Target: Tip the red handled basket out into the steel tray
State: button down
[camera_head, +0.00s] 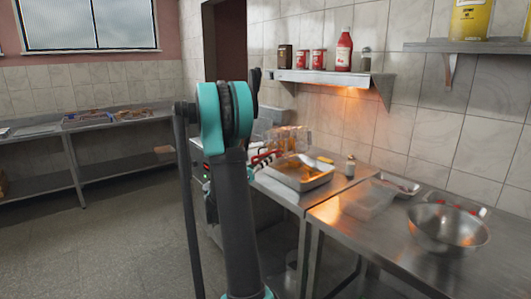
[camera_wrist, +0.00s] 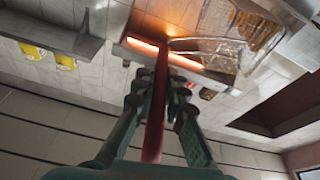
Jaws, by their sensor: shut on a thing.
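My gripper (camera_wrist: 158,100) is shut on the long red handle (camera_wrist: 157,125) of the wire basket (camera_wrist: 222,28). Brown-gold colour shows through the basket's mesh in the wrist view; whether pieces are still inside is hard to tell. In the head view the basket (camera_head: 291,137) is raised above the back of the steel tray (camera_head: 313,184) and looks tilted; its exact angle is unclear. The red handle also shows there (camera_head: 262,158), beside my arm. Golden pieces (camera_head: 300,166) lie in the tray. My arm hides most of my gripper in the head view.
A steel bowl (camera_head: 447,229), a clear container (camera_head: 366,198) and a small tray (camera_head: 396,184) stand on the right counter. A small shaker (camera_head: 350,166) stands right of the steel tray. A wall shelf (camera_head: 330,76) with bottles and cans hangs above.

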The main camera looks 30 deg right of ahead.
notch_tip(320, 180, down, 13)
jog(key=s+m+g+y, duration=0.1)
jog(key=m+g, duration=0.4)
jog(key=m, duration=0.9)
jog(key=shift+s, duration=0.45)
jog(key=shift+d, duration=0.1)
jog(key=shift+r, duration=0.15)
